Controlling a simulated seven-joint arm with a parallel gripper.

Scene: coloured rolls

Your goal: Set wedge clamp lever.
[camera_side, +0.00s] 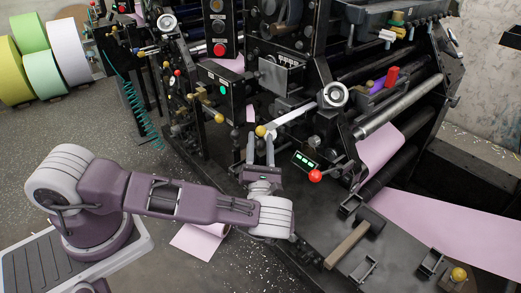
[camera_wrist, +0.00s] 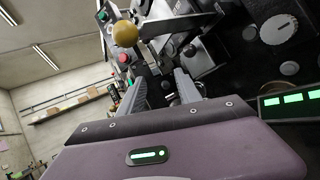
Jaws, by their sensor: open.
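A silver lever (camera_side: 296,115) runs from a round white-rimmed hub (camera_side: 335,95) down left to a yellow ball knob (camera_side: 261,131). I take it for the wedge clamp lever; no label shows. The knob (camera_wrist: 125,34) is at upper left in the wrist view, beyond the fingertips. My gripper (camera_side: 260,140) is open, its two fingers pointing up at the knob end. In the wrist view the space between the fingers (camera_wrist: 160,78) looks empty. Whether a finger touches the lever cannot be told.
A red ball knob (camera_side: 315,175) and a green-lit panel (camera_side: 305,160) are close at the right of my gripper. Another yellow knob (camera_side: 219,118) is at the left. The dark machine frame (camera_side: 300,60) rises behind. Pink web (camera_side: 450,225) runs off to the right.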

